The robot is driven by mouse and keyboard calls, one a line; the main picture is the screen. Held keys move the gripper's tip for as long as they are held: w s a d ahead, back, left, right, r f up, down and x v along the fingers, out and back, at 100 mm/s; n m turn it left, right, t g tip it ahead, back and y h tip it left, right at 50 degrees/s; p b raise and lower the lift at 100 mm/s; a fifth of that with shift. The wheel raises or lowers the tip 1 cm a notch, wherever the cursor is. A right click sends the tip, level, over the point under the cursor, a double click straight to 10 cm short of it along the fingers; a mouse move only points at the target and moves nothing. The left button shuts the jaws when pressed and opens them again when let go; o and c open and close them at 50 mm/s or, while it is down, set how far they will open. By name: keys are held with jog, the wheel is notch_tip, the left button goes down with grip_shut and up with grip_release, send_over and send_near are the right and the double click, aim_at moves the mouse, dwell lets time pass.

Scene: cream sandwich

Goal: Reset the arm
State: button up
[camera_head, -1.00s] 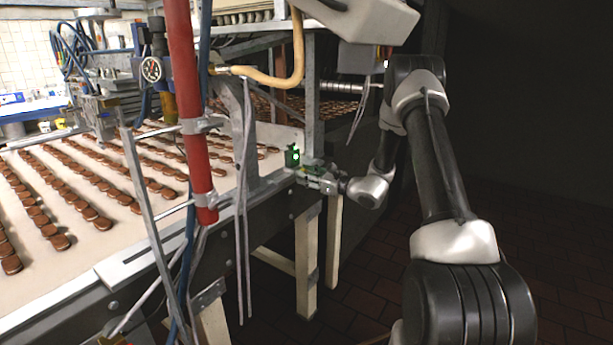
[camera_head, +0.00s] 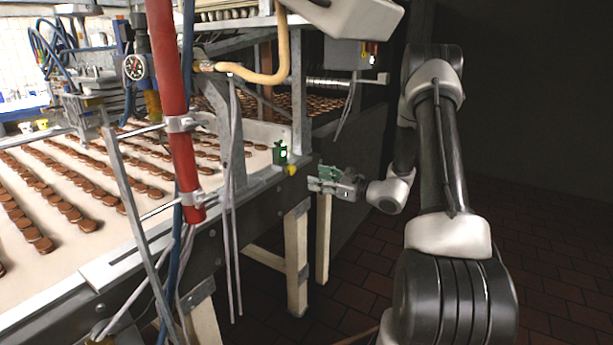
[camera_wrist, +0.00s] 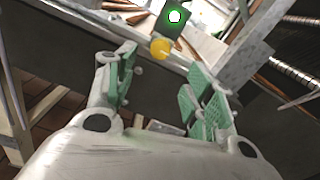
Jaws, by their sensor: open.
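My gripper (camera_head: 322,178) is open and empty in the head view, to the right of the conveyor's side frame and clear of it. In the wrist view my gripper (camera_wrist: 165,95) shows its green-padded fingers spread apart with nothing between them. A small green box (camera_head: 280,153) with a round light spot sits on the conveyor edge, left of my gripper. A yellow knob (camera_head: 291,169) is just below it. In the wrist view the green box (camera_wrist: 175,18) and the yellow knob (camera_wrist: 160,48) lie beyond the fingertips.
The conveyor belt (camera_head: 120,235) carries rows of brown round cookies. A red pole (camera_head: 172,110) and hanging cables stand in front of it. Wooden legs (camera_head: 297,258) stand below the frame. The dark right side looks free.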

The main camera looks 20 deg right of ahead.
jog(key=shift+v, duration=0.9)
